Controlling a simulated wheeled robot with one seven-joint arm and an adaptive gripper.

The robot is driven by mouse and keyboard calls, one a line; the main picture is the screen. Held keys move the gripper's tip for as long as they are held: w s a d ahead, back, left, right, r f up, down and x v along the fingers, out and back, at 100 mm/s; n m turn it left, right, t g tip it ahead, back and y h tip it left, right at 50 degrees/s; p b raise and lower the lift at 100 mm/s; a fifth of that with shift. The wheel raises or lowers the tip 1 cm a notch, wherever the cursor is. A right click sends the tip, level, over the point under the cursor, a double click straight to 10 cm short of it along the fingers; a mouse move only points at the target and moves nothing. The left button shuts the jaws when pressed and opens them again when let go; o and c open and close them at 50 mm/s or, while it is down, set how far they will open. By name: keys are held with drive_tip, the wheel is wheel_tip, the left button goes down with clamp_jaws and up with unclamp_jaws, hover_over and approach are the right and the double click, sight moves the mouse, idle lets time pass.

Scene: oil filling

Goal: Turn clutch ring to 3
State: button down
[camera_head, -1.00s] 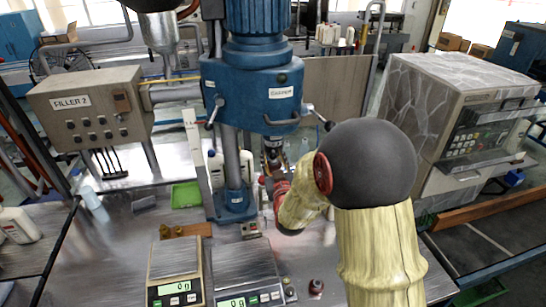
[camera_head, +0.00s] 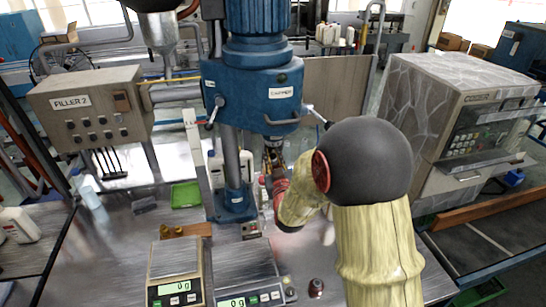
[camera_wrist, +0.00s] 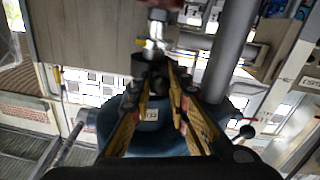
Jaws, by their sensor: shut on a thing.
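The blue capper (camera_head: 252,80) stands at the middle of the bench, with its spindle hanging below the head. In the wrist view the silver spindle (camera_wrist: 156,32) leads to a dark ring-like part (camera_wrist: 148,66), which looks like the clutch ring. My gripper (camera_head: 273,158) is under the capper head at the spindle. In the wrist view my gripper (camera_wrist: 166,78) has its two fingers closed in around the dark part. The ring's numbers and mark cannot be read. My arm hides part of the area to the right of the spindle.
The capper's column (camera_head: 231,150) and base stand close to the left of my gripper. Two scales (camera_head: 174,262) and a green tray (camera_head: 185,195) are on the bench. A filler control box (camera_head: 90,108) is at left, a coder machine (camera_head: 455,115) at right.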

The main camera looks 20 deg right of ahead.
drive_tip(key=shift+d+y+b, duration=0.15)
drive_tip(key=shift+y+b, duration=0.15)
drive_tip(key=shift+b, duration=0.15)
idle(0.4)
drive_tip(key=shift+s+d+n+y+b, duration=0.1)
drive_tip(key=shift+d+n+y+b, duration=0.35)
drive_tip(key=shift+n+y, duration=0.7)
drive_tip(key=shift+s+d+n+y+b, duration=0.15)
drive_tip(key=shift+d+n+y+b, duration=0.35)
drive_tip(key=shift+y, duration=1)
drive_tip(key=shift+s+d+n+y+b, duration=0.1)
drive_tip(key=shift+d+n+y+b, duration=0.3)
drive_tip(key=shift+n+y, duration=0.85)
drive_tip(key=shift+d+y, duration=0.2)
drive_tip(key=shift+y, duration=0.2)
drive_tip(key=c, duration=1.7)
unclamp_jaws()
drive_tip(key=shift+c, duration=0.2)
